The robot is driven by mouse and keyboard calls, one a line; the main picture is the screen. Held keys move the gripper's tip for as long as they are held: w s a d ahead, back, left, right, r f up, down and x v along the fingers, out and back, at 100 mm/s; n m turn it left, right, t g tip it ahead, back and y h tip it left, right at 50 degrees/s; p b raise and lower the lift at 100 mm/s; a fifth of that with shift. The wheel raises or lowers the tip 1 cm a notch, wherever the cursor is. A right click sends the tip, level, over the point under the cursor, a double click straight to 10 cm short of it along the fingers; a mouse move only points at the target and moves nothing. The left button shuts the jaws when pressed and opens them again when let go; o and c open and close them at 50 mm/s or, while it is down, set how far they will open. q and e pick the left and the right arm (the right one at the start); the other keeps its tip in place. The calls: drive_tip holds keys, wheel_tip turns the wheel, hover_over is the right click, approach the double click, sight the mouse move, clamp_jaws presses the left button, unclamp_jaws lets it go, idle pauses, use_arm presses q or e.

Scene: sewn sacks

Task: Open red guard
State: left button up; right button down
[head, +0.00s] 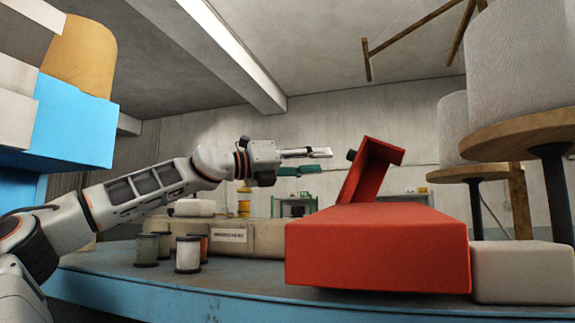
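The red guard shows as a tilted red panel (368,172) with a raised rim, standing up behind a large red box-shaped housing (378,248) on the bench. A small dark knob (351,155) sticks out from the panel's upper left side. My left gripper (318,154) is stretched out level to the left of the panel, with a visible gap between its fingertips and the knob. Its fingers are seen from the side, so their opening is unclear. How the panel joins the housing is hidden behind the housing's top edge. My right gripper is not in view.
Several spools (188,254) stand on the blue bench (160,292) below my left arm. A long beige machine body (262,236) with a label lies behind them. A pale block (522,272) sits right of the housing. Large cones on round wooden discs (530,132) rise at right.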

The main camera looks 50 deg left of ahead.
use_arm(q)
drive_tip(key=v, duration=0.8)
drive_tip(key=shift+s+a, duration=0.15)
drive_tip(key=shift+s, duration=0.1)
drive_tip(key=shift+f, duration=0.1)
